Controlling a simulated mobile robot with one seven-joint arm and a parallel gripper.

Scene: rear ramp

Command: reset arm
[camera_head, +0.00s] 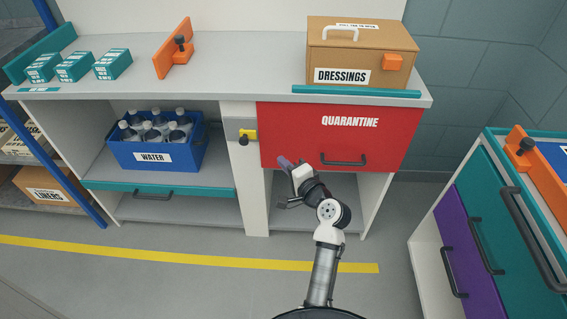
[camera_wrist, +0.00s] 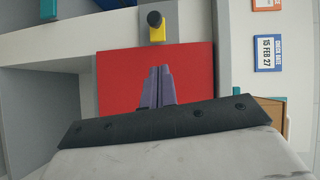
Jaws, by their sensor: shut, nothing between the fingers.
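My gripper (camera_head: 286,162) is in front of the lower left part of the red quarantine drawer front (camera_head: 290,122) in the head view. In the wrist view, my gripper's two purple fingers (camera_wrist: 159,84) are together with nothing between them. The red front (camera_wrist: 120,82) lies behind them there; I cannot tell whether the fingertips touch it. My arm rises from the bottom of the head view and bends toward the counter unit.
A yellow latch with a black knob (camera_head: 246,136) sits left of the red front. A blue water crate (camera_head: 188,162) stands in the left bay. A dressings box (camera_head: 362,48) is on the counter (camera_head: 225,72). A drawer cabinet (camera_head: 466,190) stands right. The floor in front is clear.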

